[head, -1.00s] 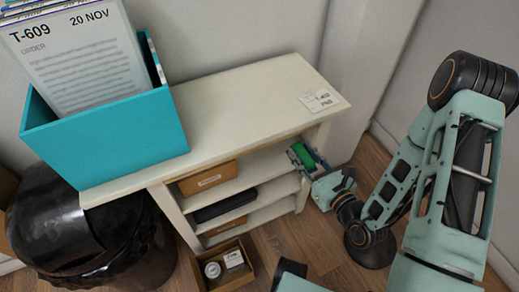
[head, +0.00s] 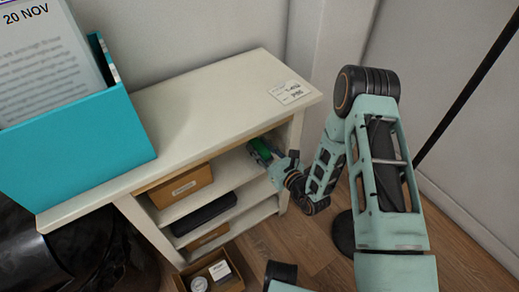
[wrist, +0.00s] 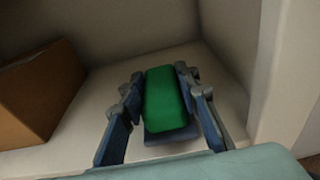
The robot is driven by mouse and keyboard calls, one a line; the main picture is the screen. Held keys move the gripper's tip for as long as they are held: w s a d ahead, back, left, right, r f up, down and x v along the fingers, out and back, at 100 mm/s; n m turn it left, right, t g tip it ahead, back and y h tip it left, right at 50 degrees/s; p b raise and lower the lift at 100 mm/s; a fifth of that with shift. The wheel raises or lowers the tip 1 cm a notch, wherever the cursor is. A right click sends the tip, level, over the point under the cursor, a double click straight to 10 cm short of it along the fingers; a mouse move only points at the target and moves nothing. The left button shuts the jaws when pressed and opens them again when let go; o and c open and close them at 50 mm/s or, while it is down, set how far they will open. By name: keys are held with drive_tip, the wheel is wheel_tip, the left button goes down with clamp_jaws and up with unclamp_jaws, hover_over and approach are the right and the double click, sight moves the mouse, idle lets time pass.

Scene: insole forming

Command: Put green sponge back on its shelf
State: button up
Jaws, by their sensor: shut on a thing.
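The green sponge (head: 260,147) is at the right end of the top compartment of the white shelf unit (head: 205,115). My gripper (head: 272,155) reaches in from the right side and is shut on the sponge. In the wrist view the sponge (wrist: 167,98) stands out between the two blue-grey fingers of my gripper (wrist: 160,82), with the compartment's pale floor and walls around it. I cannot tell whether the sponge touches the shelf floor. In the head view the fingers partly hide the sponge.
A brown box (head: 181,186) sits left in the same compartment; it also shows in the wrist view (wrist: 38,92). A black case (head: 204,213) lies on the shelf below. A teal bin (head: 75,150) stands on top. An open box (head: 232,284) is on the floor. The compartment's middle is clear.

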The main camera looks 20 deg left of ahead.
drive_tip(key=shift+f, duration=0.3)
drive_tip(key=shift+f, duration=0.15)
drive_tip(key=o, duration=1.1)
drive_tip(key=shift+o, duration=0.2)
drive_tip(key=shift+r, duration=0.25)
drive_tip(key=shift+s+d+r, duration=0.1)
drive_tip(key=shift+s+d, duration=0.1)
drive_tip(key=shift+d, duration=0.1)
drive_tip(key=p+v, duration=0.2)
drive_tip(key=v, duration=0.9)
drive_tip(key=shift+s+p, duration=0.15)
drive_tip(key=shift+p, duration=0.2)
